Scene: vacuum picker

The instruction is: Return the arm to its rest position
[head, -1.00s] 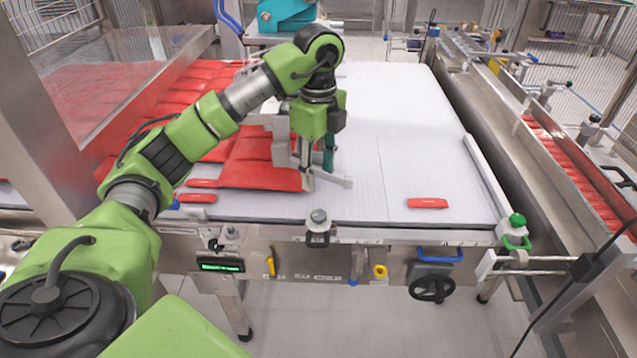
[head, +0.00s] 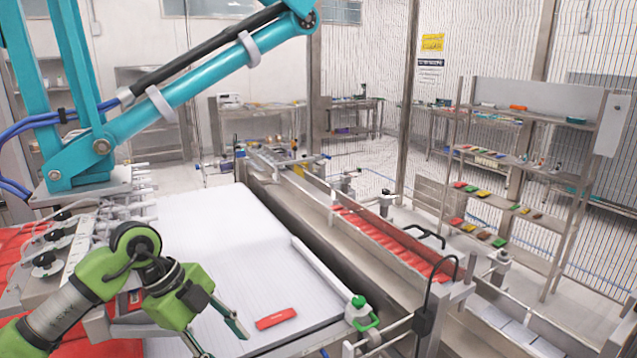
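My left arm, green with black joints, comes in from the lower left of the head view. Its gripper (head: 224,343) hangs over the front part of the white conveyor (head: 225,235). The two grey fingers are spread apart, with nothing visible between them, and the lower fingertip is near the picture's bottom edge. A flat red packet (head: 276,318) lies on the white belt to the right of the gripper, apart from it. My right arm and gripper are not in view.
A teal picker arm (head: 205,78) with a suction head (head: 62,255) stands over the belt at left. Red packets fill a channel (head: 385,238) on the right-hand conveyor. A shelf rack (head: 530,165) stands behind it. A green knob (head: 358,302) marks the belt's front corner.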

